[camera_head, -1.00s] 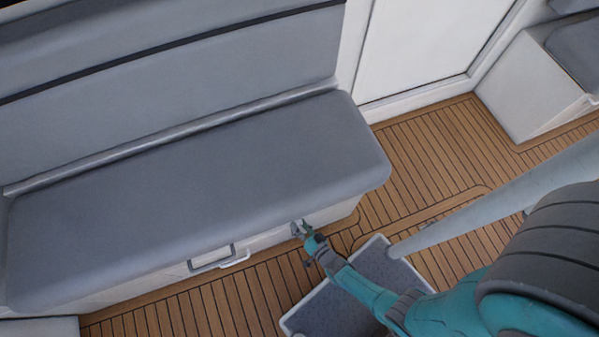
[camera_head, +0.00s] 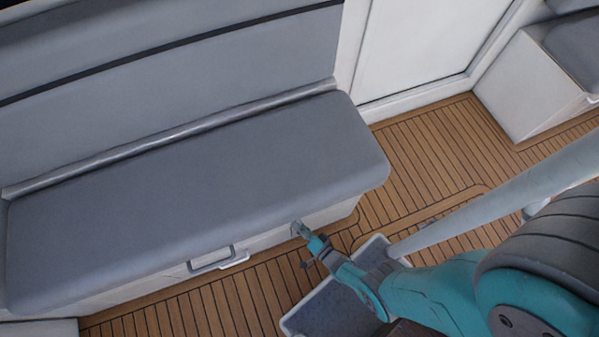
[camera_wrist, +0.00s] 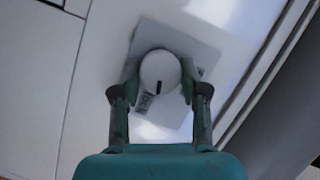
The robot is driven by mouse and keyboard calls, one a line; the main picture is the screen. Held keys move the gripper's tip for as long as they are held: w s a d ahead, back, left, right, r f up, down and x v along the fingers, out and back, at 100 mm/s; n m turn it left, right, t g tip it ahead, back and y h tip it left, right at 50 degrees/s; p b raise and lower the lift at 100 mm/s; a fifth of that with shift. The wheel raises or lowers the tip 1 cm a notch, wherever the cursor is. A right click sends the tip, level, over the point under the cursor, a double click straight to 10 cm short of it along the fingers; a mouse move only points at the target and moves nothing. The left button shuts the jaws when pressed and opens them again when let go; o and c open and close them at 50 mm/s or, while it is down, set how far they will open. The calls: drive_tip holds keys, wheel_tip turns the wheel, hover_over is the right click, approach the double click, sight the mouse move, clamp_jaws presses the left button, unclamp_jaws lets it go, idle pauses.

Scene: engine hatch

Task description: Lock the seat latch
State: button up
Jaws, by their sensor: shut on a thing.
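The seat latch (camera_wrist: 160,72) is a round, pale knob with a short dark mark, set on a square grey plate (camera_wrist: 148,33) with partly legible lettering on the white seat front. My gripper (camera_wrist: 160,92) has one finger on each side of the knob and is shut on it. In the head view my gripper (camera_head: 299,231) is at the white front of the seat base, just below the edge of the grey seat cushion (camera_head: 200,190). The knob itself is hidden there behind my gripper.
A handle (camera_head: 212,259) sticks out of the seat front to the left of my gripper. A white door (camera_head: 420,45) and another white seat base (camera_head: 525,85) stand at the back right.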

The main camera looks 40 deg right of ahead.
idle(0.4)
drive_tip(key=o, duration=1.1)
drive_tip(key=shift+o, duration=0.2)
drive_tip(key=s, duration=0.7)
drive_tip(key=shift+s+d+r, duration=0.15)
drive_tip(key=shift+d+r, duration=0.15)
drive_tip(key=shift+r, duration=0.15)
drive_tip(key=shift+s, duration=0.1)
drive_tip(key=shift+a, duration=0.1)
